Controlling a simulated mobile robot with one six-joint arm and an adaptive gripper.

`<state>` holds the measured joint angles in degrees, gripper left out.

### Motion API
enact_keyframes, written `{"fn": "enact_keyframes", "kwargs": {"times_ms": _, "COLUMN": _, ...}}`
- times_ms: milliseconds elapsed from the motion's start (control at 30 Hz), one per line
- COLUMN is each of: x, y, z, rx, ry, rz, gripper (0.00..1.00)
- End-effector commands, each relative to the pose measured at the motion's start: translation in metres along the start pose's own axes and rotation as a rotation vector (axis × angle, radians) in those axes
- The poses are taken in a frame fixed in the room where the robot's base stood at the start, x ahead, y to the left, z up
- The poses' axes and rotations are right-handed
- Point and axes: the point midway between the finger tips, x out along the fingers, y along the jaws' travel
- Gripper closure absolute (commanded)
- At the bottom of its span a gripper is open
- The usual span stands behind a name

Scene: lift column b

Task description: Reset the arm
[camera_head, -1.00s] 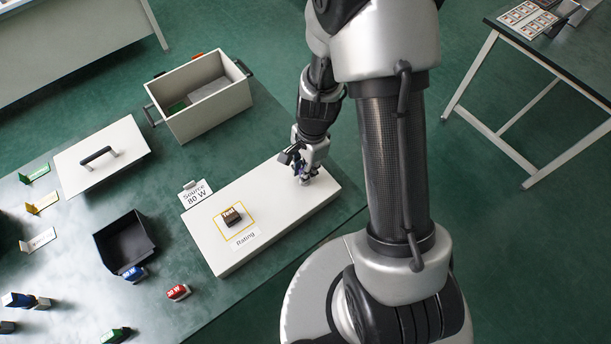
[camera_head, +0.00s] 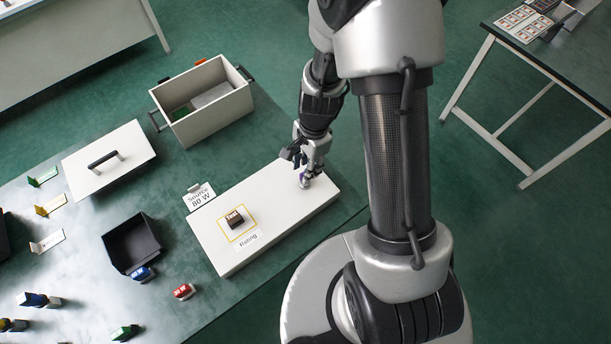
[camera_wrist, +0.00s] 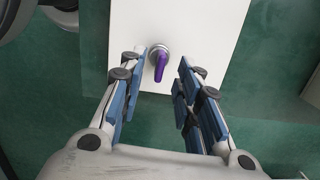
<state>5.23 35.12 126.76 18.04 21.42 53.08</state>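My gripper (camera_head: 301,160) is over the right end of a white box-like panel (camera_head: 280,200) on the table. In the wrist view my gripper (camera_wrist: 160,85) is open, its blue-padded fingers spread to either side of a purple lever (camera_wrist: 160,66) on a round metal mount. The lever stands at the near edge of the panel (camera_wrist: 205,25) and nothing is held between the fingers. In the head view the gripper mostly hides the lever (camera_head: 304,180). A dark block labelled "Test" (camera_head: 235,220) sits in the yellow square on the panel, by a "Rating" label (camera_head: 248,240).
A "Source 80 W" card (camera_head: 200,197) stands by the panel. An open grey crate (camera_head: 215,118), a white lid with handle (camera_head: 135,150), a black tray (camera_head: 130,243) and several coloured blocks share the table (camera_head: 85,270). Another table (camera_head: 575,65) is at right.

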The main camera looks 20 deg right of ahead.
Motion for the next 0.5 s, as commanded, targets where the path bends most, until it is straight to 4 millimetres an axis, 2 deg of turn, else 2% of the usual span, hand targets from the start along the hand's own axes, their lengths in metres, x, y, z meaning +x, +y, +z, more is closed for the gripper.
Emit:
{"fn": "enact_keyframes", "kwargs": {"times_ms": 33, "x": -0.009, "y": 0.0, "z": 0.0, "rx": 0.001, "ry": 0.0, "rz": 0.0, "gripper": 0.69}}
{"fn": "enact_keyframes", "kwargs": {"times_ms": 167, "x": -0.019, "y": 0.0, "z": 0.0, "rx": 0.001, "ry": 0.0, "rz": 0.0, "gripper": 0.69}}
{"fn": "enact_keyframes", "kwargs": {"times_ms": 500, "x": -0.019, "y": 0.0, "z": 0.0, "rx": 0.0, "ry": 0.0, "rz": 0.001, "gripper": 0.69}}
